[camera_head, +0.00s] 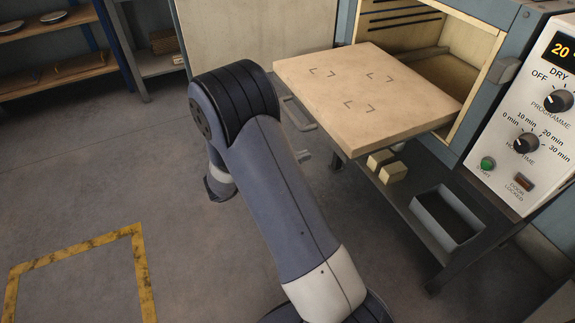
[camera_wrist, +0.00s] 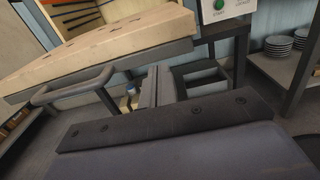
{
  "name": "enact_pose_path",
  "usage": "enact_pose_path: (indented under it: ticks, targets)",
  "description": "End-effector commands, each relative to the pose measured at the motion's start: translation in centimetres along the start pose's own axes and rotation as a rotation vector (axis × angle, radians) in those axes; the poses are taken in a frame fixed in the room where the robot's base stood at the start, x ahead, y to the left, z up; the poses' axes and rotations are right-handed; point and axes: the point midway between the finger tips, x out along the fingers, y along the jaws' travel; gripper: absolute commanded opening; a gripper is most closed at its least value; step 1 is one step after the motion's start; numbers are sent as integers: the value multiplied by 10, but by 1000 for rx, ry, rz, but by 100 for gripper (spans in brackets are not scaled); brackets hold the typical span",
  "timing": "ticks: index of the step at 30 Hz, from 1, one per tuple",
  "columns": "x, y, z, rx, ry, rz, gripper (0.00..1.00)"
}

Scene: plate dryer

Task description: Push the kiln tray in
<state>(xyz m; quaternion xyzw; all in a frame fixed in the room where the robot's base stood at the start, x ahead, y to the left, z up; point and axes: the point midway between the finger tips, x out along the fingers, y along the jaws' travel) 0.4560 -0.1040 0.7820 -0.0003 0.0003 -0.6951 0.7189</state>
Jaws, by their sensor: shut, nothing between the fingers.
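The kiln tray (camera_head: 372,92) is a pale, thick, flat slab with several dark corner marks on top and nothing on it. It sticks well out of the open kiln chamber (camera_head: 452,75). A grey bar handle (camera_head: 299,114) is on its front edge; the handle (camera_wrist: 72,88) and tray (camera_wrist: 110,38) also show in the wrist view. My gripper (camera_wrist: 157,75) is shut and empty, below and in front of the tray, apart from the handle. In the head view my arm hides most of it; only its tip (camera_head: 307,157) shows.
The control panel (camera_head: 530,120) with dials and a green button is right of the chamber. Below the tray, a lower shelf (camera_head: 405,212) holds pale blocks (camera_head: 387,168) and a grey bin (camera_head: 447,214). Floor at left is clear, with yellow marking (camera_head: 75,255).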

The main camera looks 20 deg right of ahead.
Motion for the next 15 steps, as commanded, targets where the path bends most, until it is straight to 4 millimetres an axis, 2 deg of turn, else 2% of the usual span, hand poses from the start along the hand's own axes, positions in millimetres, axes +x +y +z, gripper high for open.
enact_pose_path:
  ticks: [1, 6, 12, 15]
  targets:
    - [12, -1, 0, -1, 0, -6, 0]
    - [44, -1, 0, 1, 1, -4, 0]
    - [68, -1, 0, 1, 1, -2, 0]
    - [73, 0, 0, 0, 0, 0, 0]
